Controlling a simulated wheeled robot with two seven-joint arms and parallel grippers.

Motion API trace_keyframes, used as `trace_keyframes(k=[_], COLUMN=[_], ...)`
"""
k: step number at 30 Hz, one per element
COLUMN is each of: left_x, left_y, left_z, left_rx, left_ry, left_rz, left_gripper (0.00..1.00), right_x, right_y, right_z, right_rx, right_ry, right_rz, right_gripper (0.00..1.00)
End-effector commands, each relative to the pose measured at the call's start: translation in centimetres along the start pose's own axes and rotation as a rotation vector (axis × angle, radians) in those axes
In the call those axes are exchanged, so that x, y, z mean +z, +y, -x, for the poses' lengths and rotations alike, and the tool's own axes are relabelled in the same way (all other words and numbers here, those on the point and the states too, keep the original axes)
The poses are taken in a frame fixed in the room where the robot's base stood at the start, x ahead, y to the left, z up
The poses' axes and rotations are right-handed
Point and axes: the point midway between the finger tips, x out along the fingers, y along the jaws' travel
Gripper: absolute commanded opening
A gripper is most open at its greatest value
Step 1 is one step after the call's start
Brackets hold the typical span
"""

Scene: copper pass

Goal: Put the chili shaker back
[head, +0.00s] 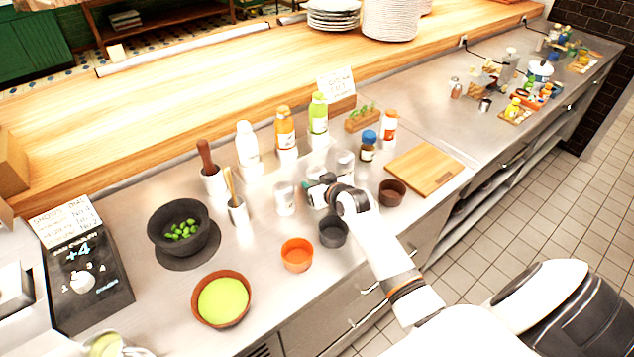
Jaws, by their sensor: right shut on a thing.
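My right gripper (322,189) reaches in from the lower right over the steel counter. It is shut on a small clear-and-grey shaker (316,199), mostly hidden by the fingers; I cannot read a label on it. Two similar pale shakers stand close by, one left of the gripper (285,199) and one just behind it (344,164). No label tells me which is the chili shaker. My left gripper is not in view.
A dark cup (333,232), an orange cup (297,255) and a brown cup (392,192) stand near the gripper. Sauce bottles (285,130) and a blue-capped jar (368,147) stand behind. A cutting board (424,170) lies right; a mortar (183,232) stands left.

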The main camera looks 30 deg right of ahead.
Motion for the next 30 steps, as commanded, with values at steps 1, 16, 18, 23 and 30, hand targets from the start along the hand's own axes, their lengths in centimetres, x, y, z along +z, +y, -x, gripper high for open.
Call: trace_keyframes(k=[1,16,18,23,30], left_x=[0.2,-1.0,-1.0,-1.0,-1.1], left_y=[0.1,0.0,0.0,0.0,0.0], left_z=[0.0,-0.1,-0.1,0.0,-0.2], left_rx=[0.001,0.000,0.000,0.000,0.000], left_ry=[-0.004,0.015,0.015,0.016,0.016], left_rz=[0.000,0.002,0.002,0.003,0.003], left_gripper=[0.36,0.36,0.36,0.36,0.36], right_x=[0.1,-0.1,0.0,0.0,-0.1], right_y=[0.0,0.0,0.0,0.0,0.0], right_z=[0.0,0.0,0.0,0.4,4.0], right_rx=[0.000,0.000,0.000,0.001,0.000], right_ry=[-0.002,0.000,0.000,0.000,-0.001], right_rz=[0.000,0.000,0.000,0.001,0.002], right_gripper=[0.23,0.69,0.69,0.69,0.69])
